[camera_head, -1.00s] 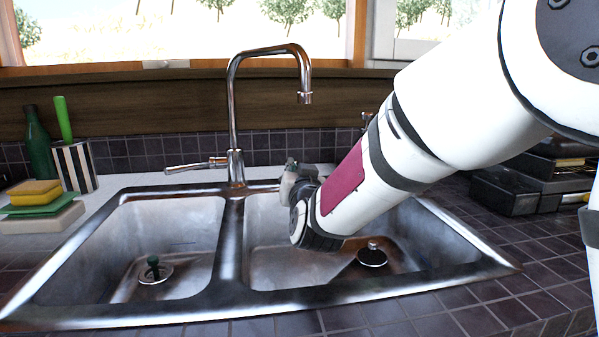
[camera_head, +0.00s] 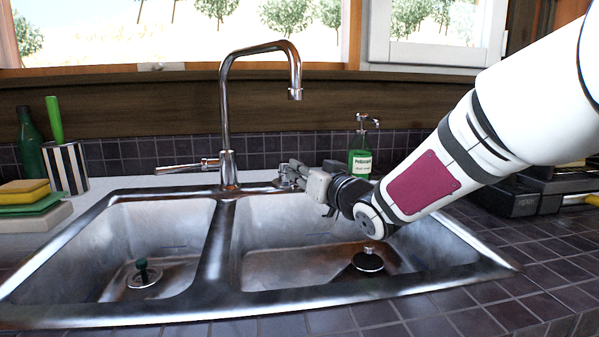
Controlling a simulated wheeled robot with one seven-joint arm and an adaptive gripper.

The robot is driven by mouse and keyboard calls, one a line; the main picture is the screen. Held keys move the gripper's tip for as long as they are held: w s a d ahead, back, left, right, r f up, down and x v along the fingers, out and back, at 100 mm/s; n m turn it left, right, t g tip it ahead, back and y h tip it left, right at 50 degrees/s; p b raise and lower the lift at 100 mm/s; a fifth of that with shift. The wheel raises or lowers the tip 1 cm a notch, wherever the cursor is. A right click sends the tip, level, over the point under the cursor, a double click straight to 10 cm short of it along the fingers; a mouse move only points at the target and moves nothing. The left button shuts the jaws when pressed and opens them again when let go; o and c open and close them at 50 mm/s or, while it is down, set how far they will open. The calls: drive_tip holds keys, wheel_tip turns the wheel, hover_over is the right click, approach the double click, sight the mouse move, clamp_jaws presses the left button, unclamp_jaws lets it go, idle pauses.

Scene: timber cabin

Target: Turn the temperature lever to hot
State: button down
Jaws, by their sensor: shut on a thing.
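The chrome faucet (camera_head: 228,115) stands behind the divider of the double sink, with a tall bent spout. A horizontal lever (camera_head: 187,168) sticks out to the left from the faucet's base, with nothing touching it. My gripper (camera_head: 291,176) reaches in from the right, low over the back rim of the right basin, pointing left. It is to the right of the faucet base and apart from the lever. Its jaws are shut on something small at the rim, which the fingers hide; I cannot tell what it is.
The double sink (camera_head: 214,262) has a stopper in each basin. A green soap bottle (camera_head: 360,153) stands behind my wrist. A striped cup (camera_head: 66,167), a green bottle (camera_head: 30,145) and sponges (camera_head: 24,192) are at the left.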

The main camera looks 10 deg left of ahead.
drive_tip(key=n+g+y+p, duration=0.1)
drive_tip(key=p, duration=0.1)
drive_tip(key=w+d+n+g+y+p, duration=0.1)
drive_tip(key=g+p, duration=0.1)
drive_tip(key=p, duration=0.1)
drive_tip(key=w+d+n+g+y+p, duration=0.1)
drive_tip(key=n+y+p, duration=0.1)
drive_tip(key=shift+r+g+p, duration=0.25)
drive_tip(key=shift+g+p, duration=0.05)
drive_tip(key=shift+w+d+f+n+g+y+p, duration=0.1)
drive_tip(key=shift+w+n+g+y+p, duration=0.25)
drive_tip(key=shift+n+g+p, duration=0.4)
drive_tip(key=shift+w+d+r+n+g+y+p, duration=0.1)
drive_tip(key=shift+w+n+g+y+p, duration=0.25)
drive_tip(key=shift+g, duration=0.55)
drive_tip(key=shift+w+f+n+g+y+p, duration=0.1)
drive_tip(key=shift+w+n+g+y+p, duration=0.1)
drive_tip(key=shift+n+g+y+p, duration=0.5)
drive_tip(key=shift+g, duration=0.25)
drive_tip(key=c, duration=1.7)
unclamp_jaws()
drive_tip(key=shift+o, duration=0.2)
drive_tip(key=shift+d+f, duration=0.1)
drive_tip(key=shift+d, duration=0.35)
drive_tip(key=v, duration=0.6)
drive_tip(key=shift+s+d, duration=0.25)
